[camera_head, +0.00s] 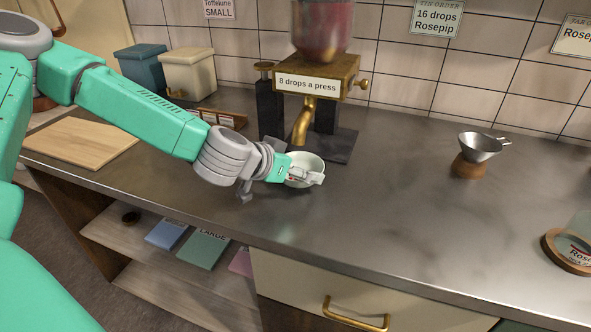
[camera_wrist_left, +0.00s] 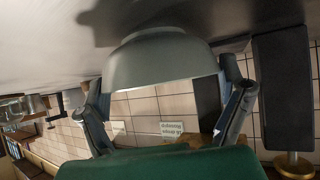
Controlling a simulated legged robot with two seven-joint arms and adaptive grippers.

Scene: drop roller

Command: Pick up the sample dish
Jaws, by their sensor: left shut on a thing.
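The sample dish (camera_head: 308,162) is a small pale round bowl. It is at the middle of the steel counter, just in front of the brass spout (camera_head: 301,122) of the dispenser. My left gripper (camera_head: 305,178) is at the near side of the dish and shut on it. In the left wrist view, which looks upside down, the dish (camera_wrist_left: 163,58) sits between the two fingers (camera_wrist_left: 168,108), close to the counter surface. I cannot tell whether it touches the counter. The gripper hides part of the dish's near side. My right gripper is not in view.
The dispenser (camera_head: 318,75) bears a label "8 drops a press" and has a dark base plate behind the dish. A metal funnel (camera_head: 480,146) on a wooden stand is at right. Blue and cream bins (camera_head: 189,75) and a wooden board (camera_head: 82,143) are at left. The counter's right middle is clear.

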